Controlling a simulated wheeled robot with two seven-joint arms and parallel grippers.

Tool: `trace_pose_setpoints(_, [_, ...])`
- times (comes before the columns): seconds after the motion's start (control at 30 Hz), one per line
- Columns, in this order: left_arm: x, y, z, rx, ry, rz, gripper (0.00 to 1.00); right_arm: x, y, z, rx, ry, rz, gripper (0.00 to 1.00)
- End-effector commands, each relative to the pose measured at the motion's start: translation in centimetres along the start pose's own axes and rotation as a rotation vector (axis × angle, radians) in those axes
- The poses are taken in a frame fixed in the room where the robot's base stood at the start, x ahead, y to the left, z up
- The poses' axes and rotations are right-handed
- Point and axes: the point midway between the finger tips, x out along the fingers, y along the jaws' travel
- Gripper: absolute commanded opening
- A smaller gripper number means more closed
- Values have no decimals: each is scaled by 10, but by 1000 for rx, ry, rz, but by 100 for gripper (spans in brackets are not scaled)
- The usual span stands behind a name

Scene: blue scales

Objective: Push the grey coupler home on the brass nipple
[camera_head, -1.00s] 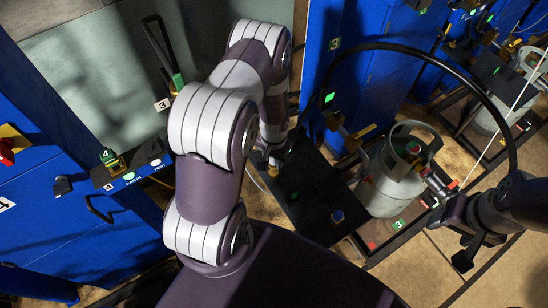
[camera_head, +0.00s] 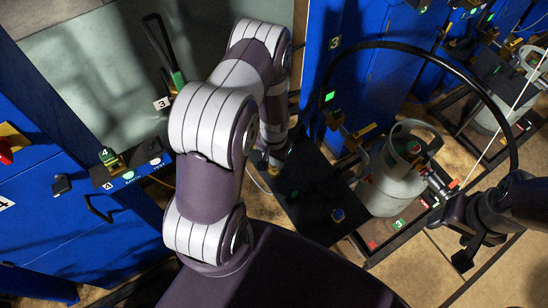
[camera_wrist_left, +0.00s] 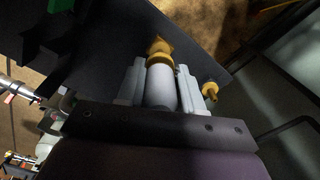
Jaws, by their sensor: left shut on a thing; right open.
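The grey coupler (camera_wrist_left: 160,88) is a smooth pale cylinder between the two fingers of my left gripper (camera_wrist_left: 160,75), which is shut on it. The brass nipple (camera_wrist_left: 158,46) lies straight ahead of the coupler's far end, in line with it. They appear to meet, but I cannot tell how far the coupler sits on it. In the head view my left arm comes up from the bottom and hides most of that gripper; brass shows beside its tip (camera_head: 273,162). My right gripper (camera_head: 466,250) is open and empty at the right.
A second brass fitting (camera_wrist_left: 210,91) stands just right of the fingers in the left wrist view. In the head view a dark shelf (camera_head: 310,205) lies under the left gripper. A grey gas cylinder (camera_head: 390,185) and an arching black hose (camera_head: 440,58) are to the right, before blue cabinets (camera_head: 375,75).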

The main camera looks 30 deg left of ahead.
Motion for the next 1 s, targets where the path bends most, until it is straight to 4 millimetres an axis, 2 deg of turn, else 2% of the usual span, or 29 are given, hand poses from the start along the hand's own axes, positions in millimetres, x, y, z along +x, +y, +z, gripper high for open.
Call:
trace_pose_setpoints(0.67, [18,0,0,0,1,0,4,14,0,2,0,0,0,66])
trace_pose_setpoints(0.7, [18,0,0,0,1,0,39,14,0,2,0,0,0,66])
trace_pose_setpoints(0.8, [17,0,0,0,1,0,66,13,0,2,0,0,0,66])
trace_pose_setpoints(1.0, [17,0,0,0,1,0,66,13,0,2,0,0,0,66])
